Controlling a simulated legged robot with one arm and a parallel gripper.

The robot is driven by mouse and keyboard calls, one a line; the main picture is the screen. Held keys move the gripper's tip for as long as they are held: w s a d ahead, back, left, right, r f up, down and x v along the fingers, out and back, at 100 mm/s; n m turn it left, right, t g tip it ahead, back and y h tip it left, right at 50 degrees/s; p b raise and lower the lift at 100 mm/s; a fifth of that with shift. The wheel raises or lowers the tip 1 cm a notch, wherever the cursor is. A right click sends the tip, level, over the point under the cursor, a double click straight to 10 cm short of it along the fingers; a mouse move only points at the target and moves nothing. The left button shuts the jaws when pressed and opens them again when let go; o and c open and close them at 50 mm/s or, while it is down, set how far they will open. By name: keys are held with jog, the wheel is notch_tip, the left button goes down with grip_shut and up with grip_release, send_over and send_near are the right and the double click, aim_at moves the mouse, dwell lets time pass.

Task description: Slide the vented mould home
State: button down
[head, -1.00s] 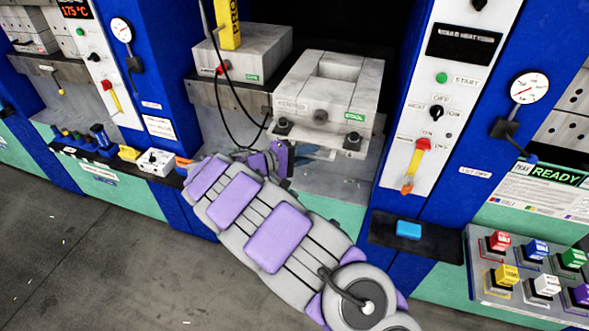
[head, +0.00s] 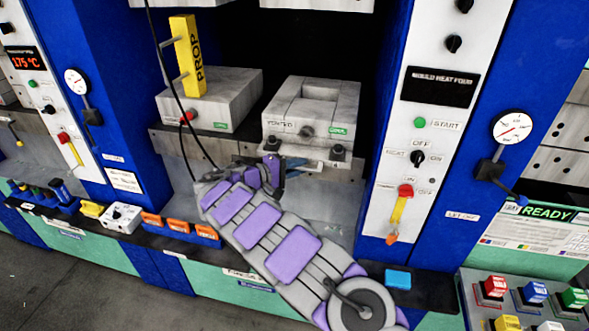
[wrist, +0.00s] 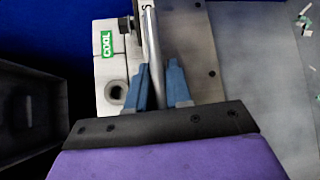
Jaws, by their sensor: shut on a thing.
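The vented mould (head: 290,125) is a pale grey block with a recessed top, a round hole in its front and a green COOL tag. It sits at the press opening, right of a second block. A pale bar with dark knobs (head: 310,154) runs along its front. My gripper (head: 283,166) is at the left part of this bar. In the wrist view my blue fingers (wrist: 160,88) are closed on a metal rod (wrist: 152,50), beside the mould's COOL face (wrist: 106,75). The mould's rear is in the dark press and hard to see.
A grey block (head: 215,100) with a yellow PROP bar (head: 188,55) stands left of the mould, with a black cable hanging in front. The control panel (head: 425,140) stands on the right. A ledge below carries orange blocks (head: 178,226) and a blue block (head: 398,279).

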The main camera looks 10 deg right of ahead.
jog(key=shift+w+d, duration=0.2)
jog(key=shift+w, duration=0.15)
jog(key=c, duration=1.1)
grip_release()
jog(key=shift+c, duration=0.2)
jog(key=p+v, duration=0.1)
jog(key=v, duration=1.6)
jog(key=shift+s+a, duration=0.15)
jog(key=shift+a, duration=0.1)
